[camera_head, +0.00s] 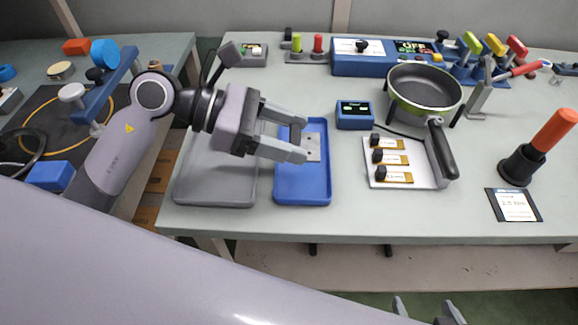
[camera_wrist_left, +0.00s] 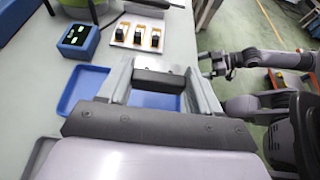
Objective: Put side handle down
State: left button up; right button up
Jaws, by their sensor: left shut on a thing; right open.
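My left gripper (camera_head: 300,140) reaches in from the left over the blue tray (camera_head: 302,202). It is shut on a dark block-like piece, the side handle (camera_wrist_left: 157,79), which lies across between the fingertips in the left wrist view. In the head view the fingers hide most of this piece. A grey plate with small dark dots (camera_head: 313,147) shows just beyond the fingertips; I cannot tell whether it is part of the handle. I cannot tell whether the handle touches the tray. My right gripper (camera_head: 430,312) is open at the bottom edge of the head view.
A grey tray (camera_head: 190,190) lies left of the blue tray. A blue display box (camera_head: 355,115), a plate with several labelled black knobs (camera_head: 405,143) and a frying pan (camera_head: 424,88) on a stand are to the right. An orange-handled tool (camera_head: 553,130) stands far right.

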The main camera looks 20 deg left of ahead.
aim_at(288, 179)
pick_arm(q)
notch_tip(288, 179, down, 8)
jog(key=shift+f, duration=0.15)
dwell(0.3)
jog(key=shift+b, duration=0.3)
jog(key=shift+f, duration=0.25)
jog(key=o, duration=0.8)
jog(key=shift+r, duration=0.1)
jog(key=shift+r, duration=0.1)
